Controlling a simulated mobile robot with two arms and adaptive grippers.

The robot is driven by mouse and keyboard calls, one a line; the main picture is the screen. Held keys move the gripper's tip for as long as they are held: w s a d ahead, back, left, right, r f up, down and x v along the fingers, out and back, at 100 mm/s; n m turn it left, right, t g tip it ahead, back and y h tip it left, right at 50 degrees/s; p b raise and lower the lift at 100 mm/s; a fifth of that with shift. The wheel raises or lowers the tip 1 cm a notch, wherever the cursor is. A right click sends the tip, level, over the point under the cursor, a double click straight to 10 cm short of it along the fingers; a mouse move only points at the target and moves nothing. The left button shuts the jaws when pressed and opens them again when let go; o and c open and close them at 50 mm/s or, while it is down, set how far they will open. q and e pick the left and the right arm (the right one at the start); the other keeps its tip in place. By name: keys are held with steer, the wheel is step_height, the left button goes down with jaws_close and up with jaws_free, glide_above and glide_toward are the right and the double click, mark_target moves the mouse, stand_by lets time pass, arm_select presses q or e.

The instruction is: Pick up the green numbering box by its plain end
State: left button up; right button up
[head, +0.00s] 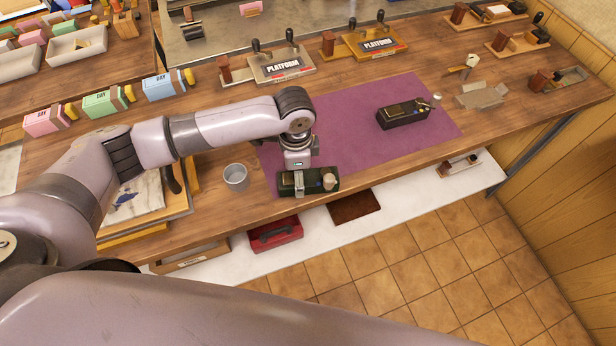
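A dark green box (316,175) lies at the near edge of the purple mat, with a pale round knob at its right end. I take it for the green numbering box. My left gripper (298,184) points down over its plain left part. One grey finger shows against the near side of the box; the other finger is hidden. I cannot tell whether the fingers press on it. The box appears to rest on the table edge area. A second, darker box (402,115) with a knob and handle sits farther right on the mat. My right gripper is out of view.
The purple mat (350,128) is bare between the two boxes. A grey metal cup (235,177) stands just left of the green box. Platform presses (282,68) line the back. A red case (275,234) lies on the white lower shelf.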

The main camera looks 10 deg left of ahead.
arm_select(q)
step_height(320, 180, down, 2)
steer(key=shift+s+a+f, duration=0.1)
steer(key=shift+f, duration=0.35)
steer(key=c, duration=0.6)
steer(key=shift+r, duration=0.1)
jaws_close()
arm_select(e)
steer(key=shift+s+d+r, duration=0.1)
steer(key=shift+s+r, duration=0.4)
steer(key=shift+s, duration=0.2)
